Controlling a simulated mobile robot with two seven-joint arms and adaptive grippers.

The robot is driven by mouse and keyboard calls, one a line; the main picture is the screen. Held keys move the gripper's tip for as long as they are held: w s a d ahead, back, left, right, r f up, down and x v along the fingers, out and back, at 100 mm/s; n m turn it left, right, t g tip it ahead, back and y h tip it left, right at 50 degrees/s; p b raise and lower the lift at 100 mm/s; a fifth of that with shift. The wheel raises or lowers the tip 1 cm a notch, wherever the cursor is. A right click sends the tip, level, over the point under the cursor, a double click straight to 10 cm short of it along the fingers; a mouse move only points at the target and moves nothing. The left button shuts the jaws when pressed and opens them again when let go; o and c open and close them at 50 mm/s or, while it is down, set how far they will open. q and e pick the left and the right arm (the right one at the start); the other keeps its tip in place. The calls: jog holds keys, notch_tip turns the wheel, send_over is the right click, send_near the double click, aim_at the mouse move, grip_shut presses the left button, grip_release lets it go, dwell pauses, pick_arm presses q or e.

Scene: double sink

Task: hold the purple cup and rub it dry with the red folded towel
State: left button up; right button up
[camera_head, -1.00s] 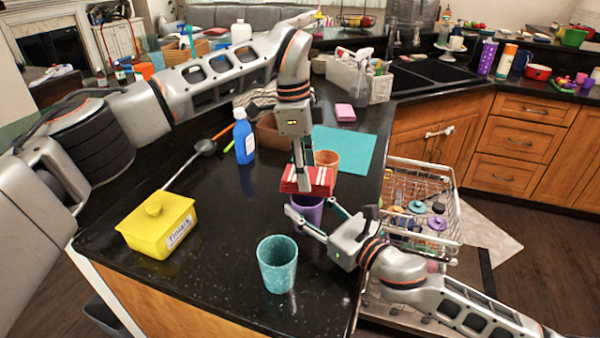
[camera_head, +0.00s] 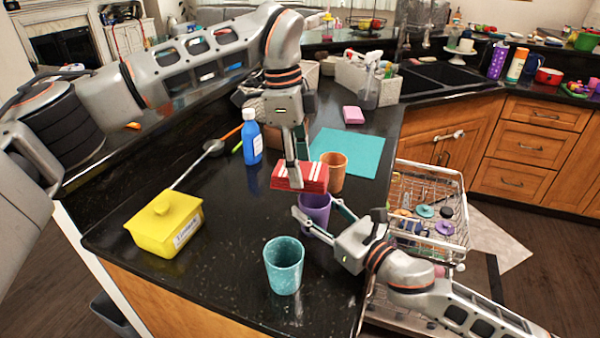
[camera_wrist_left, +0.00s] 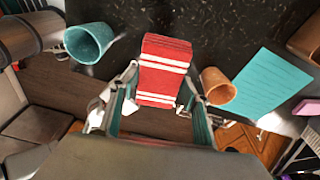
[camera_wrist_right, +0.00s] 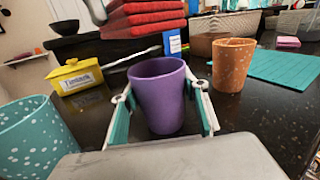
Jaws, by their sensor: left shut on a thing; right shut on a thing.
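The red folded towel (camera_head: 299,177) with white stripes is held by my left gripper (camera_head: 297,168). It hangs just above the purple cup (camera_head: 316,211) and hides part of its rim in the head view. In the right wrist view the towel (camera_wrist_right: 143,18) is above and beyond the cup (camera_wrist_right: 158,100), with a gap between them. The cup stands upright, and my right gripper (camera_head: 320,217) is shut on it, one finger on each side. In the left wrist view the towel (camera_wrist_left: 164,70) sits between the fingers, and the purple cup is hidden.
A speckled teal cup (camera_head: 284,266) stands in front and an orange cup (camera_head: 337,170) just behind the purple one. A teal mat (camera_head: 350,152), blue bottle (camera_head: 251,138) and yellow box (camera_head: 165,226) are on the black counter. A wire dish rack (camera_head: 430,205) is at the right.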

pick_arm(q)
jog(key=shift+r, duration=2.1)
pick_arm(e)
jog(key=o, duration=1.3)
jog(key=shift+c, duration=0.2)
jog(key=v, duration=1.2)
jog(key=shift+d, duration=0.1)
pick_arm(q)
jog(key=shift+s+f, duration=0.1)
pick_arm(e)
jog(key=shift+s, duration=0.1)
